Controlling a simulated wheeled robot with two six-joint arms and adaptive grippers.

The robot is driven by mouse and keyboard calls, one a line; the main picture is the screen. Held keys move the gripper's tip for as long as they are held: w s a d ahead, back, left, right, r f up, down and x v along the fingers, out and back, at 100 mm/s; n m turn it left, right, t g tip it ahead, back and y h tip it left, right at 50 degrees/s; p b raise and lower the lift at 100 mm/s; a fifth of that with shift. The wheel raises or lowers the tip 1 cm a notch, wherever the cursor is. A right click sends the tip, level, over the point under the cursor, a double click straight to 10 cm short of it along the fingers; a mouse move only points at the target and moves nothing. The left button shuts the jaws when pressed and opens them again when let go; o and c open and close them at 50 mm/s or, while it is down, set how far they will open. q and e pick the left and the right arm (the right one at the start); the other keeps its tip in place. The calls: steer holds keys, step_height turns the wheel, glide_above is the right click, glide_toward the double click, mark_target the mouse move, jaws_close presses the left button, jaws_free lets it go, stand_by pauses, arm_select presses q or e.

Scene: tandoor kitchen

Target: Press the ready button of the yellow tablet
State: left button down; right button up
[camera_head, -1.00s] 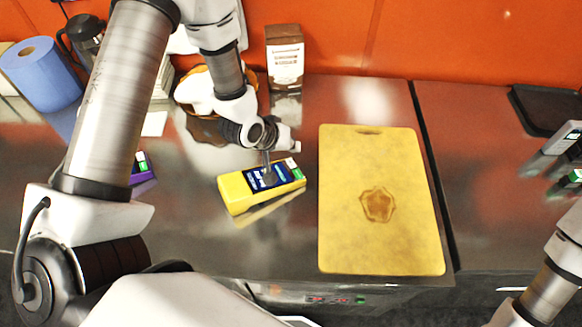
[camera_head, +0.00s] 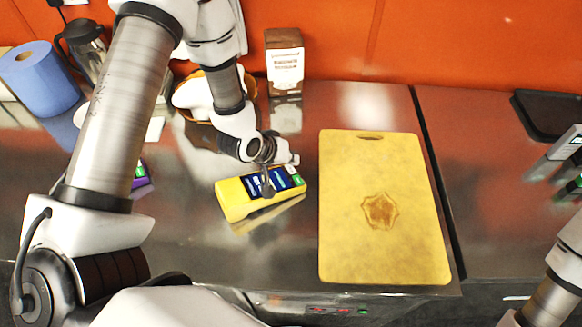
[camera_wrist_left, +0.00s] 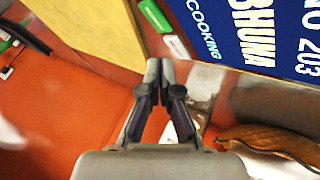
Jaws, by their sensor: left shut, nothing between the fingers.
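The yellow tablet (camera_head: 238,203) lies on the steel counter, left of the cutting board, with its dark blue screen (camera_head: 255,183) up. A green button (camera_head: 298,181) and a white piece sit at its right end. My left gripper (camera_head: 267,192) is shut and empty, pointing down over the screen and hiding part of it. In the left wrist view, the shut fingertips (camera_wrist_left: 160,66) appear just beside the white piece (camera_wrist_left: 177,47), near the green button (camera_wrist_left: 154,15) and the blue screen (camera_wrist_left: 265,30) with its white lettering. I cannot tell whether they touch the tablet.
A yellow cutting board (camera_head: 350,255) lies right of the tablet. A purple device (camera_head: 141,185) is partly hidden by my left arm. Behind are a blue roll (camera_head: 40,80), a basket (camera_head: 250,85) and a brown-and-white box (camera_head: 284,65). Grey devices (camera_head: 566,143) stand at the far right.

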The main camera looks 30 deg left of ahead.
arm_select(q)
steer(key=shift+s, duration=0.1)
stand_by(0.4)
steer(key=shift+f+b, duration=0.3)
steer(key=shift+f, duration=0.05)
steer(key=shift+s+f+b, duration=0.1)
steer(key=shift+f+b, duration=0.2)
steer(key=shift+f, duration=0.1)
stand_by(0.6)
stand_by(0.3)
steer(key=shift+r+p, duration=0.6)
steer(key=shift+r, duration=0.2)
steer(key=shift+r, duration=0.1)
